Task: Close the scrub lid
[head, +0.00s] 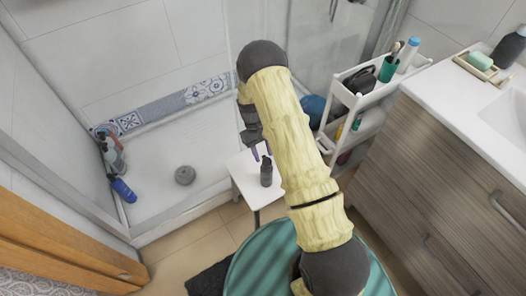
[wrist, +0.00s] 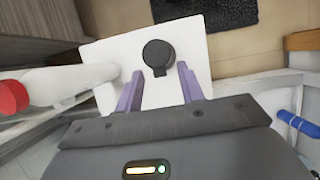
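The scrub container (head: 266,175) is a small dark bottle standing upright on a small white table. In the wrist view, the scrub container (wrist: 158,52) shows from above as a dark round shape with a small tab pointing toward my gripper. I cannot tell clearly how far its lid stands open. My gripper (head: 261,152) is just above and beside the container, with its purple fingers apart. In the wrist view my gripper (wrist: 160,72) is open and empty, its fingertips either side of the tab. I cannot tell if they touch it.
The white table (head: 244,180) has bare space around the container. A white cart (head: 352,100) with toiletries stands to the right, beside a wooden vanity (head: 440,180). The shower tray (head: 160,195) at left holds a blue bottle (head: 123,190). A dark mat (head: 208,280) lies in front.

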